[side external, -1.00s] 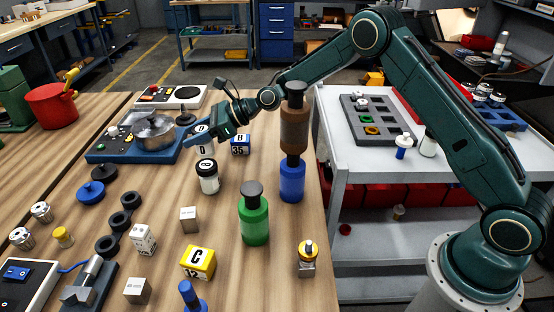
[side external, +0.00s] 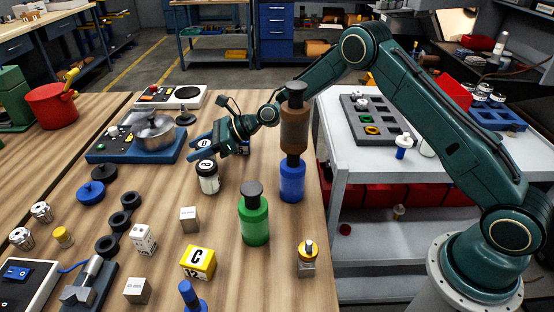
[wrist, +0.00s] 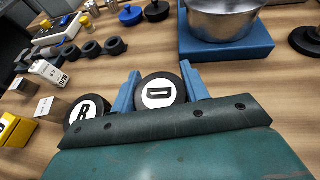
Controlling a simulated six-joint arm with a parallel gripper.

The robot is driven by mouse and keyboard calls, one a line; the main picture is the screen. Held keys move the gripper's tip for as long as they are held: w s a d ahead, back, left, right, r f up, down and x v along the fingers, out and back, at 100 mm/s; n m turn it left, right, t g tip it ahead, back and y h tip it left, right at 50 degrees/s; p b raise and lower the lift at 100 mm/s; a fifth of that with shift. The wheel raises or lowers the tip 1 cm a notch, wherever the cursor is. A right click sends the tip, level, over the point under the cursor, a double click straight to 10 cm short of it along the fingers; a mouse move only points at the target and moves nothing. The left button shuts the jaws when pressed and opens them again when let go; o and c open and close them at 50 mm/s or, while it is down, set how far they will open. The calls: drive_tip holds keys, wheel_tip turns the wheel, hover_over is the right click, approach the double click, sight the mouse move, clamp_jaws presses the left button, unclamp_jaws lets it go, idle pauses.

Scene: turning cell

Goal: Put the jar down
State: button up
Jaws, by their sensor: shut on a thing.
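The jar with a black lid marked D (wrist: 158,92) is between the two blue fingers of my gripper (wrist: 160,86) in the wrist view. In the side view my gripper (side external: 203,148) is shut on this jar, and its lid (side external: 205,143) shows between the fingers. My gripper is low over the wooden table. The jar's body is mostly hidden behind the fingers and the other jar, so I cannot tell whether its base touches the table. A second white jar with a black lid (side external: 207,178) stands just in front; its lid (wrist: 88,112) is close beside the left finger in the wrist view.
A steel pot (side external: 155,132) on a blue base (side external: 105,150) stands left of my gripper. Green (side external: 254,222) and blue (side external: 292,182) bottles stand to the right. Bare wood lies left of the second jar.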

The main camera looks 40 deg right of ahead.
drive_tip(key=shift+f, duration=0.1)
drive_tip(key=o, duration=1)
drive_tip(key=shift+o, duration=0.2)
drive_tip(key=shift+d, duration=0.1)
drive_tip(key=v, duration=1.2)
drive_tip(key=shift+o, duration=0.2)
